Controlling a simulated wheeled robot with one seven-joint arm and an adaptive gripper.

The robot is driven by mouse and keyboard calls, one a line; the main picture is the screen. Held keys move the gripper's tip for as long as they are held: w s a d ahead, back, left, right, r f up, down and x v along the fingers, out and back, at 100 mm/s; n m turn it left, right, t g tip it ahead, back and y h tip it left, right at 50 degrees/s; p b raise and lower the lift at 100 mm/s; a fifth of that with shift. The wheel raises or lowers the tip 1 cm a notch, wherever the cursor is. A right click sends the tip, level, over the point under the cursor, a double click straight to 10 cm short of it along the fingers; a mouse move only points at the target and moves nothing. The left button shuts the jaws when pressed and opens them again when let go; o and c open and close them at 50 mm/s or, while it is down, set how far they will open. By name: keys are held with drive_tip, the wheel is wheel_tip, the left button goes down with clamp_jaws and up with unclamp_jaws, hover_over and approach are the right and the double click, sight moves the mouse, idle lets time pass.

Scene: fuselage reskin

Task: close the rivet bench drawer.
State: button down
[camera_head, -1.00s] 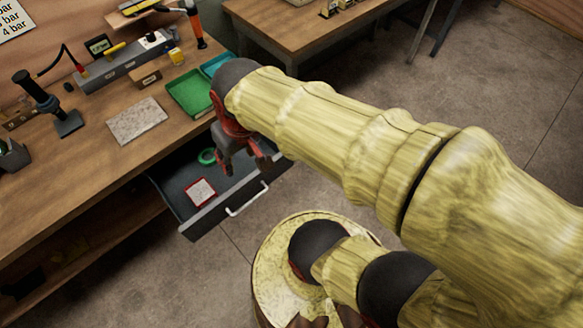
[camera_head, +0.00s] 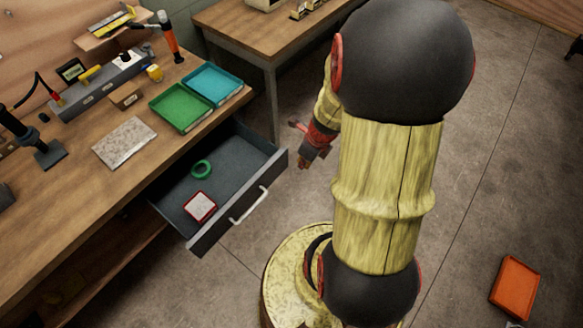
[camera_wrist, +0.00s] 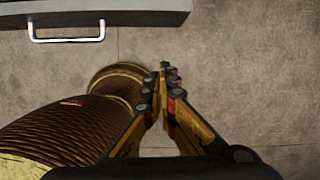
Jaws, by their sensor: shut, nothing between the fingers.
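The rivet bench drawer (camera_head: 232,167) is pulled out from under the bench (camera_head: 70,208). A white handle (camera_head: 248,205) is on its front, and a green ring (camera_head: 202,169) and a red-edged white square (camera_head: 200,206) lie inside. My gripper (camera_head: 303,158) is shut and empty, to the right of the drawer front and apart from it. In the wrist view the drawer front (camera_wrist: 150,18) and handle (camera_wrist: 66,38) are at the top left. My gripper's fingertips (camera_wrist: 168,68) point toward the drawer front with bare floor between them.
Green (camera_head: 182,108) and blue (camera_head: 213,84) trays, a speckled plate (camera_head: 124,142) and tools stand on the bench top. A second table (camera_head: 250,30) is behind. An orange tray (camera_head: 516,287) lies on the floor at right. Floor in front of the drawer is partly clear.

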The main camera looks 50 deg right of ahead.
drive_tip(key=w+f+b, duration=0.6)
drive_tip(key=f, duration=0.3)
drive_tip(key=shift+w+a+f+m+b, duration=0.25)
drive_tip(key=shift+f+m+b, duration=0.05)
drive_tip(key=shift+b, duration=0.1)
drive_tip(key=shift+w, duration=0.1)
